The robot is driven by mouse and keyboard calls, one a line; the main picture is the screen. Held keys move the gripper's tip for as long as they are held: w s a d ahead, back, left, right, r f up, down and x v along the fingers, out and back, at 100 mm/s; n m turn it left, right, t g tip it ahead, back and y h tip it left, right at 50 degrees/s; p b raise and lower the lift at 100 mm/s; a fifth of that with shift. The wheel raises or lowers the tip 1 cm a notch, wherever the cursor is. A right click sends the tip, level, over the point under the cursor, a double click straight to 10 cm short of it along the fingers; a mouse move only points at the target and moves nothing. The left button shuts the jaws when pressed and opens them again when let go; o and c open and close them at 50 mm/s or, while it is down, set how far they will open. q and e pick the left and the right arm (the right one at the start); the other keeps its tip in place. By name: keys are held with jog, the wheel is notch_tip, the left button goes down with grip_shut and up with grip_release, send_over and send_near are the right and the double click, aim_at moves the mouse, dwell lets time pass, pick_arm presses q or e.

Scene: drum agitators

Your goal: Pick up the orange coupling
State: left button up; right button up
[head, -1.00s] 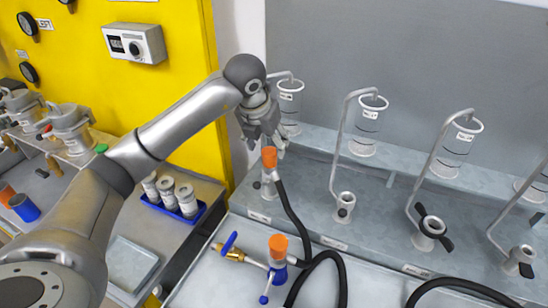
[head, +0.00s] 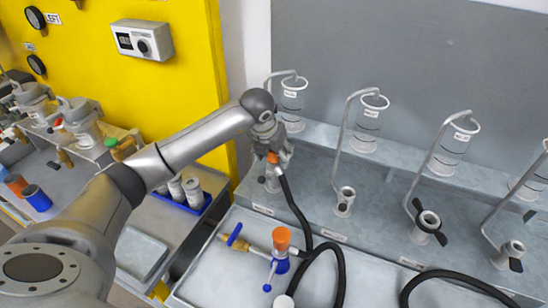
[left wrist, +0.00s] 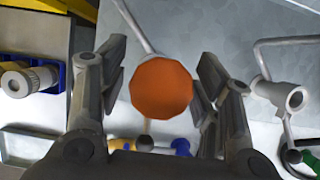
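The orange coupling (head: 272,158) is on the end of a black hose, standing up at the left of the grey bench. In the left wrist view the orange coupling (left wrist: 161,86) is seen end-on as a round orange face between the fingers. My left gripper (head: 271,150) is over it from above, with a finger on each side. In the left wrist view my left gripper (left wrist: 162,82) is open, with narrow gaps seeming to show beside the coupling. Its lower part is hidden. A second orange piece (head: 281,237) sits on a blue valve in the tray. My right gripper is out of view.
Glass cylinders with bent metal pipes (head: 293,98) stand along the bench behind and to the right. The black hose (head: 297,208) loops down into the tray (head: 225,270). A blue tray (head: 206,204) with metal cylinders is left, near the yellow cabinet (head: 100,80).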

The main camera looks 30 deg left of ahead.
pick_arm(q)
jog(key=c, duration=1.1)
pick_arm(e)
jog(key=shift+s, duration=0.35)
pick_arm(q)
jog(key=shift+r, duration=0.1)
jog(key=shift+c, duration=0.2)
jog(key=shift+r+b, duration=0.65)
jog(key=shift+b, duration=0.1)
jog(key=s+a+r+b, duration=0.3)
jog(key=s+r+b, duration=0.3)
jog(key=s+r, duration=0.5)
jog(key=s, duration=0.2)
jog(key=shift+s+r+b, duration=0.3)
jog(key=shift+s+b, duration=0.1)
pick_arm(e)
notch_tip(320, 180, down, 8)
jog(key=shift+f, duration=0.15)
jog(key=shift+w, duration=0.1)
